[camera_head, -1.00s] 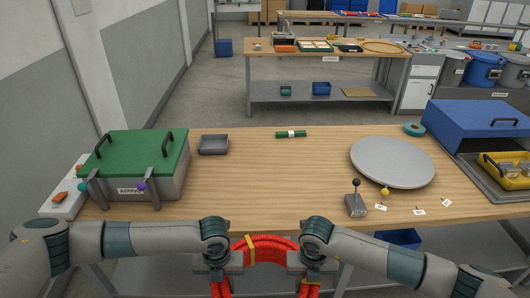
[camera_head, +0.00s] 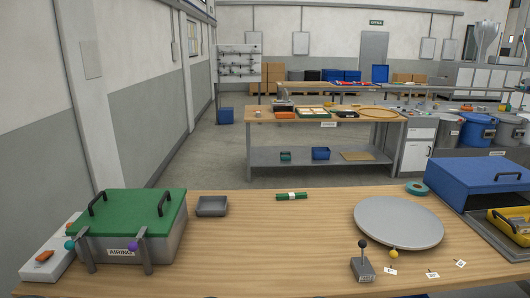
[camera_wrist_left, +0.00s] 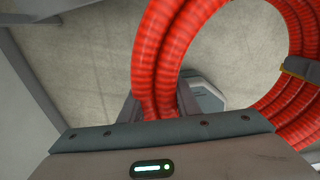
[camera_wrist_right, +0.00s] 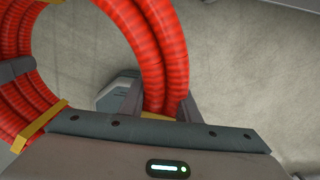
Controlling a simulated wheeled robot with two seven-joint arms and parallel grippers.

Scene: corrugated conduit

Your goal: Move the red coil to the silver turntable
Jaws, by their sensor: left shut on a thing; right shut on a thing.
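The red coil (camera_wrist_left: 160,60) is a ring of ribbed red conduit with yellow bands, seen in both wrist views and out of sight below the head view. My left gripper (camera_wrist_left: 160,108) is shut on one side of it. My right gripper (camera_wrist_right: 160,108) is shut on the other side of the red coil (camera_wrist_right: 155,50). Bare floor shows behind the coil in both wrist views. The silver turntable (camera_head: 398,222) is a flat round disc lying empty on the right part of the wooden table.
A lever box (camera_head: 363,268) and a yellow knob (camera_head: 394,253) stand before the turntable. A blue box (camera_head: 478,187) stands at right. The table's middle is clear.

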